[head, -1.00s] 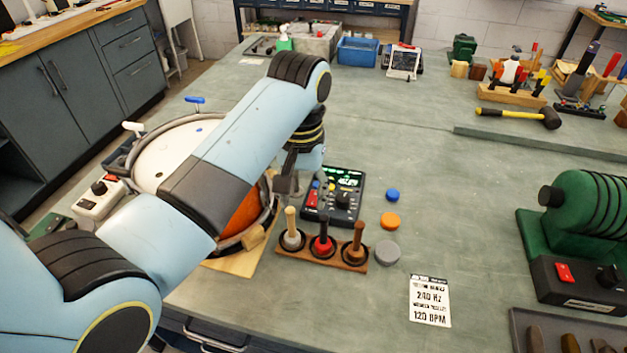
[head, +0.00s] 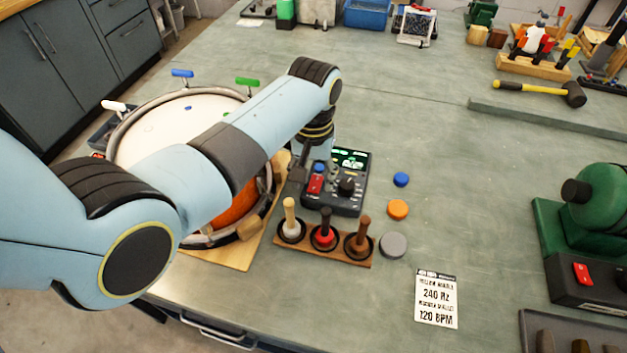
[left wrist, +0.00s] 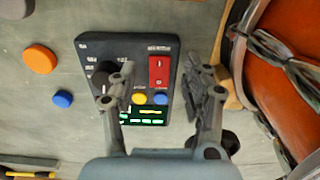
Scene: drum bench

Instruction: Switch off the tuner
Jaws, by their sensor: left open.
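The tuner (head: 349,203) is a dark box lying on the bench beside the drum, with a lit display (head: 350,158). It also shows in the left wrist view (left wrist: 92,50), with a red rocker switch (left wrist: 159,70), a black knob, and yellow and blue buttons. The red switch shows in the head view too (head: 316,184). My left gripper (head: 306,174) is over the tuner's left part. In the left wrist view my left gripper (left wrist: 157,84) is open and empty, its fingers on either side of the switch; contact cannot be told. My right gripper is not in view.
The drum (head: 140,135) stands left of the tuner, partly behind my arm. A wooden rack (head: 282,245) with several mallets sits in front. Blue (head: 401,179), orange (head: 397,209) and grey (head: 393,245) discs lie to the right, near a printed card (head: 436,299). The bench's middle is clear.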

